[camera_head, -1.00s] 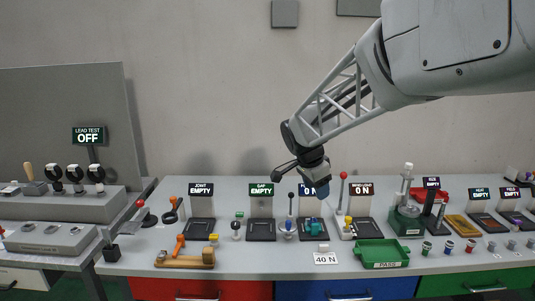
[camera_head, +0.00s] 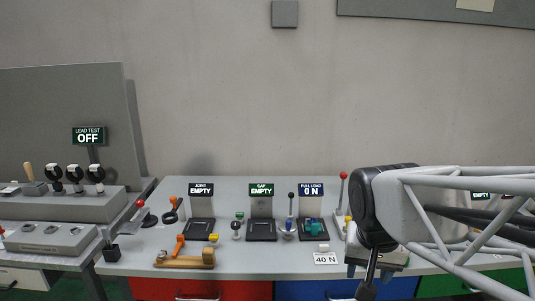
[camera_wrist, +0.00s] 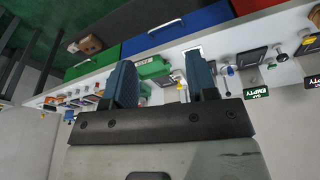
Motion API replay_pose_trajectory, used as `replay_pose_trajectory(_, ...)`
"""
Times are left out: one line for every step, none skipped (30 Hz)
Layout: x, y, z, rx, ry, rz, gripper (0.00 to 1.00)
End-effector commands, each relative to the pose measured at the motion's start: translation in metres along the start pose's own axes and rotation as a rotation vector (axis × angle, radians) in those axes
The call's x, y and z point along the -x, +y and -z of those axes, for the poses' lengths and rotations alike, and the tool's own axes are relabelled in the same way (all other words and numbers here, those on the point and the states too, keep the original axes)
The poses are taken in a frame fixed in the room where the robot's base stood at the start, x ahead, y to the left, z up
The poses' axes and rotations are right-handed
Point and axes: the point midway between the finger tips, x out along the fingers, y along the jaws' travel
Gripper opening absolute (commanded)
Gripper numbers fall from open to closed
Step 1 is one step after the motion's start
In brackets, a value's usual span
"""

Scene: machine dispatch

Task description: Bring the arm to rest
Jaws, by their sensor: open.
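My gripper (camera_wrist: 163,78) shows in the wrist view with its two blue fingers spread apart and nothing between them. In the head view my arm comes in from the right and its dark wrist (camera_head: 375,210) is in front of the right half of the bench. The wrist view is tilted, with the bench upside down beyond the fingers.
The bench (camera_head: 225,262) carries JOINT (camera_head: 200,230), GAP (camera_head: 262,230) and FULL LOAD (camera_head: 312,228) stations. A 40 N card (camera_head: 325,258) lies near its front edge. A green tray (camera_wrist: 152,68) shows beyond the fingers. My arm hides the bench's right side.

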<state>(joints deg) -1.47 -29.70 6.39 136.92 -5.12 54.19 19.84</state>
Motion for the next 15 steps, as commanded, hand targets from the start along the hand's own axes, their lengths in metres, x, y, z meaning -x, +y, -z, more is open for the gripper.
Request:
replay_pose_trajectory(-0.001,0.005,-0.014,0.034,0.002,0.01,0.52)
replay_pose_trajectory(-0.001,0.007,-0.022,0.059,0.002,0.016,0.52)
replay_pose_trajectory(-0.003,0.01,-0.032,0.091,0.002,0.022,0.52)
replay_pose_trajectory(-0.004,0.012,-0.039,0.113,0.002,0.027,0.52)
replay_pose_trajectory(-0.005,0.013,-0.045,0.132,0.003,0.033,0.52)
replay_pose_trajectory(-0.007,0.015,-0.053,0.158,0.004,0.038,0.52)
replay_pose_trajectory(-0.007,0.017,-0.057,0.174,0.005,0.042,0.52)
replay_pose_trajectory(-0.008,0.018,-0.062,0.189,0.005,0.045,0.52)
replay_pose_trajectory(-0.009,0.019,-0.067,0.206,0.006,0.049,0.52)
replay_pose_trajectory(-0.01,0.02,-0.07,0.216,0.007,0.052,0.52)
replay_pose_trajectory(-0.011,0.02,-0.073,0.226,0.007,0.054,0.52)
replay_pose_trajectory(-0.011,0.021,-0.076,0.235,0.007,0.056,0.52)
replay_pose_trajectory(-0.012,0.021,-0.077,0.241,0.007,0.057,0.52)
replay_pose_trajectory(-0.012,0.021,-0.078,0.246,0.007,0.058,0.52)
replay_pose_trajectory(-0.013,0.022,-0.079,0.249,0.007,0.058,0.52)
